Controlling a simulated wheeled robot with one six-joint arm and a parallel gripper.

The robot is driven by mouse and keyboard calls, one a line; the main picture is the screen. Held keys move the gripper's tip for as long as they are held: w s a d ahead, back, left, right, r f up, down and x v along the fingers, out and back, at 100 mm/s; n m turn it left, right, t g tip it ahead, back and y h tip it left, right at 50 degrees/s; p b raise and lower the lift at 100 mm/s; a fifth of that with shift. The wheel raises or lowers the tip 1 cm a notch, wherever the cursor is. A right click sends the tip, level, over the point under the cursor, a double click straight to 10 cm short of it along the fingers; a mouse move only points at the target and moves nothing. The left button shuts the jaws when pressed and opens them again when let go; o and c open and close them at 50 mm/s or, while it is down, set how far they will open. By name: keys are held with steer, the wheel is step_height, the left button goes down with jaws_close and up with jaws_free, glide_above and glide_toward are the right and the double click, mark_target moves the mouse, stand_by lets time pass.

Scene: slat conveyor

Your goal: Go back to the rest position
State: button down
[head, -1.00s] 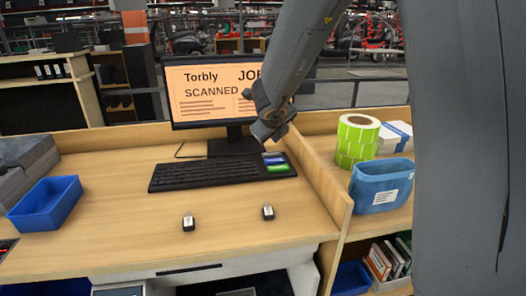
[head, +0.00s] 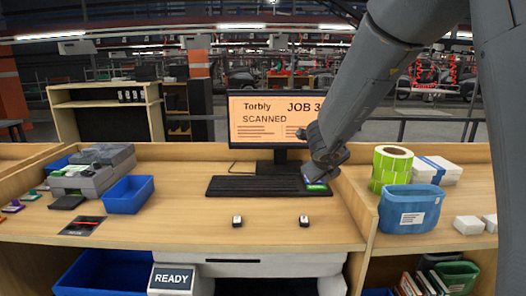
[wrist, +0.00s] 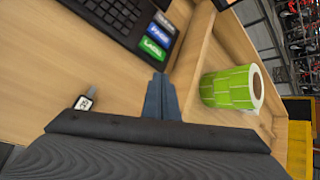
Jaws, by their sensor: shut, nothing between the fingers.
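My gripper (head: 317,184) is at the right end of the black keyboard in the head view, at the end of my raised arm. In the wrist view my gripper (wrist: 160,82) has its fingers together with nothing between them. It appears above the desk near the wooden divider. The keyboard (head: 255,186) lies in front of the monitor (head: 277,120), which reads "Torbly", "JOB 3" and "SCANNED". Coloured keys, one blue (wrist: 160,33) and one green (wrist: 152,48), show beside the keyboard in the wrist view.
Two small tagged items (head: 237,221) (head: 304,221) lie on the desk. A green label roll (head: 390,168), blue bin (head: 410,208) and white boxes stand right of the divider. A blue tray (head: 128,195) and grey machine (head: 92,172) are at left. A READY display (head: 172,280) sits below. The desk's front middle is mostly clear.

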steer(key=s+a+f+n+y, duration=0.1)
steer(key=s+n, duration=0.1)
steer(key=n, duration=0.1)
steer(key=s+a+n+y, duration=0.1)
steer(key=s+n, duration=0.1)
steer(key=n, duration=0.2)
steer(key=s+a+f+n+y, duration=0.1)
steer(key=s+n, duration=0.1)
steer(key=n, duration=0.2)
steer(key=shift+s+a+f+g, duration=0.15)
steer(key=shift+s+f+g, duration=0.1)
steer(key=shift+f+g, duration=0.05)
steer(key=s+n, duration=0.2)
steer(key=s+f+n+g, duration=0.1)
steer(key=s+n, duration=0.1)
steer(key=s+a+f+n+y, duration=0.1)
steer(key=s+n, duration=0.1)
steer(key=shift+f+g, duration=0.25)
steer(key=shift+g, duration=0.15)
steer(key=s+d+f+n+g, duration=0.2)
steer(key=s+n, duration=0.4)
steer(key=s, duration=0.3)
steer(key=s+d+f+n+g+h, duration=0.1)
steer(key=s+d+f+n+g, duration=0.1)
steer(key=s+n, duration=0.5)
steer(key=s+f+g, duration=0.1)
steer(key=s, duration=0.1)
steer(key=shift+s+d+f+n, duration=0.3)
steer(key=shift+s+d, duration=0.05)
